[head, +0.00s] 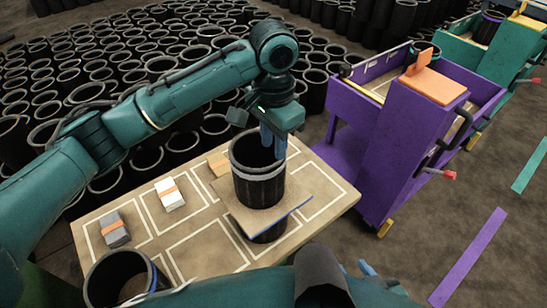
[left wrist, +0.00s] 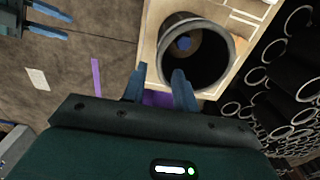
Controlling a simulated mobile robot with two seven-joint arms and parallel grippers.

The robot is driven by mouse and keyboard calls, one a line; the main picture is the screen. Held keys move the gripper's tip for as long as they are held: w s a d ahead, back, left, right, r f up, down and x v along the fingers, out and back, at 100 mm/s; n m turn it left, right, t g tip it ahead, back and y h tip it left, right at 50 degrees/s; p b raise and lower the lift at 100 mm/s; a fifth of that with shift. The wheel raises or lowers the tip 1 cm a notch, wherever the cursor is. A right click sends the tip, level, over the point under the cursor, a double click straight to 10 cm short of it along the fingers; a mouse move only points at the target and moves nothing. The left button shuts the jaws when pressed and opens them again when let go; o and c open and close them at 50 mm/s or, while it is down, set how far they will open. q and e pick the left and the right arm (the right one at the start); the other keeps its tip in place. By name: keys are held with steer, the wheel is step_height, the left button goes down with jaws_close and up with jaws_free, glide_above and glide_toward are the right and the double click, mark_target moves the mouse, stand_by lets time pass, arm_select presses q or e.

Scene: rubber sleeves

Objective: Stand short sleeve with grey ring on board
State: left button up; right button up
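A black sleeve with a grey rim and a pale grey band (head: 258,186) stands upright on a small tan board (head: 296,198) with a blue edge. The board lies on top of another black sleeve (head: 268,236), mostly hidden beneath it. My left gripper (head: 273,150) is at the upper sleeve's right rim, its blue fingers apart. In the left wrist view the fingers (left wrist: 160,72) appear either side of the sleeve's rim (left wrist: 231,62); contact cannot be told. My right gripper (left wrist: 48,23) is open and empty, away from the sleeve; one fingertip shows low in the head view (head: 367,268).
The table (head: 205,235) has white outlines and several strapped blocks, including a white one (head: 170,195). A blue-ringed sleeve (head: 120,278) stands front left. A purple cart (head: 415,140) is close on the right. Many black sleeves crowd behind; floor is open at right.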

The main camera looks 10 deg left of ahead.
arm_select(q)
step_height(320, 180, up, 2)
steer(key=shift+r, duration=0.1)
steer(key=s+d+f+n+t+h, duration=0.1)
steer(key=s+d+f+t+h, duration=0.1)
steer(key=d+f+h, duration=0.35)
steer(key=s+d+f+n+t+h, duration=0.2)
steer(key=s+f, duration=0.1)
steer(key=f, duration=0.6)
steer(key=s+a+f+n+t+y, duration=0.1)
steer(key=s+a+f+t+y, duration=0.1)
steer(key=s+a, duration=0.3)
steer(key=s+a+f+n+t+y, duration=0.1)
steer(key=s+a+f+t, duration=0.4)
steer(key=a, duration=0.4)
steer(key=shift+s+a+f+n+y, duration=0.3)
steer(key=shift+s+a+y, duration=0.05)
steer(key=shift+s, duration=0.15)
